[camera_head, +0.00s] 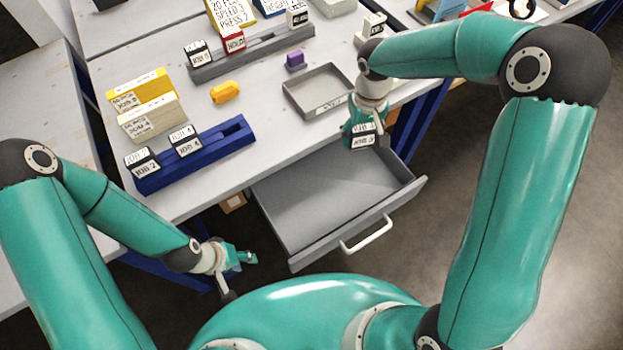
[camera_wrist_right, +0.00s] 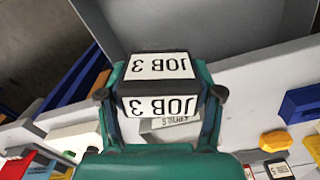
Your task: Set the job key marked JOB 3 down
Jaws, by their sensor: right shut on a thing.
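The job key marked JOB 3 (camera_wrist_right: 158,82) is a dark block with white labels. It fills the space between the fingers of my right gripper (camera_wrist_right: 160,98) in the right wrist view. In the head view my right gripper (camera_head: 365,130) holds the key (camera_head: 362,137) over the back right part of the open drawer (camera_head: 315,205), near the table's front edge. Whether the key touches the drawer cannot be told. My left gripper (camera_head: 240,262) hangs left of the drawer, below the table edge; its jaws are too small to read.
A blue rack (camera_head: 215,150) holds keys JOB 2 (camera_head: 143,162) and JOB 4 (camera_head: 186,141). A grey rack (camera_head: 270,50) stands behind. A grey tray (camera_head: 318,108) lies just behind the drawer. Yellow (camera_head: 225,92) and purple (camera_head: 295,60) blocks lie on the table. The drawer looks empty.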

